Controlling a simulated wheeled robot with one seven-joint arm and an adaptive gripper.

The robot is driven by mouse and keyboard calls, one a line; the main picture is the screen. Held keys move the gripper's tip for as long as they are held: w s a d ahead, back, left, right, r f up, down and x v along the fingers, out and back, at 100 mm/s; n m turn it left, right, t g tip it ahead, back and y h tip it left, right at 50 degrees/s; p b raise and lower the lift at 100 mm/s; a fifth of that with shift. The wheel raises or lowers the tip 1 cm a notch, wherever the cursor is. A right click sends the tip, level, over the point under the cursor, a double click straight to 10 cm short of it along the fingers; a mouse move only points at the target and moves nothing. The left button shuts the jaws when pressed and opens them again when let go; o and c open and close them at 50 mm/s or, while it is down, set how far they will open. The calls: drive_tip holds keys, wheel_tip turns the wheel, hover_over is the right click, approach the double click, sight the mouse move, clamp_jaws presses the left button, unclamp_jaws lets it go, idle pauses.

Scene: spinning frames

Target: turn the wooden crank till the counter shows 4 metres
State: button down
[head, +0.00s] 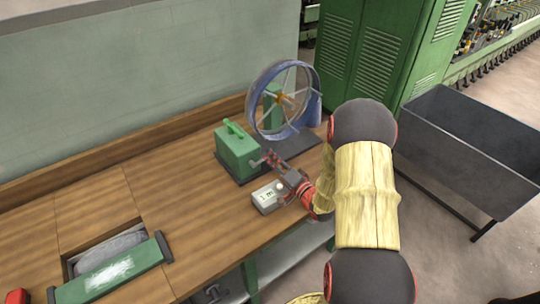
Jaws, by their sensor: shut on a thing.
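A green box (238,150) with a handle on top stands on the wooden bench, beside a large spoked wheel (272,90) with a bluish rim. My gripper (266,160) reaches in from the right, close against the box's right side. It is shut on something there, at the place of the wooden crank. The crank itself is hidden by the fingers or too small to make out. A small pale box with a little display, seemingly the counter (263,197), sits on the bench just below my gripper. Its figures are too small to read.
A green bar (110,272) lies by a recess in the bench (180,230) at lower left, with a red object (17,296) in the corner. A dark metal trough (470,150) stands right of my arm. The bench's middle is clear.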

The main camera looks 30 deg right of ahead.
drive_tip(key=shift+d+f+m, duration=0.1)
drive_tip(key=shift+f+m, duration=0.2)
drive_tip(key=shift+m, duration=0.1)
drive_tip(key=c, duration=1.7)
unclamp_jaws()
drive_tip(key=s, duration=1.2)
drive_tip(key=shift+d, duration=0.2)
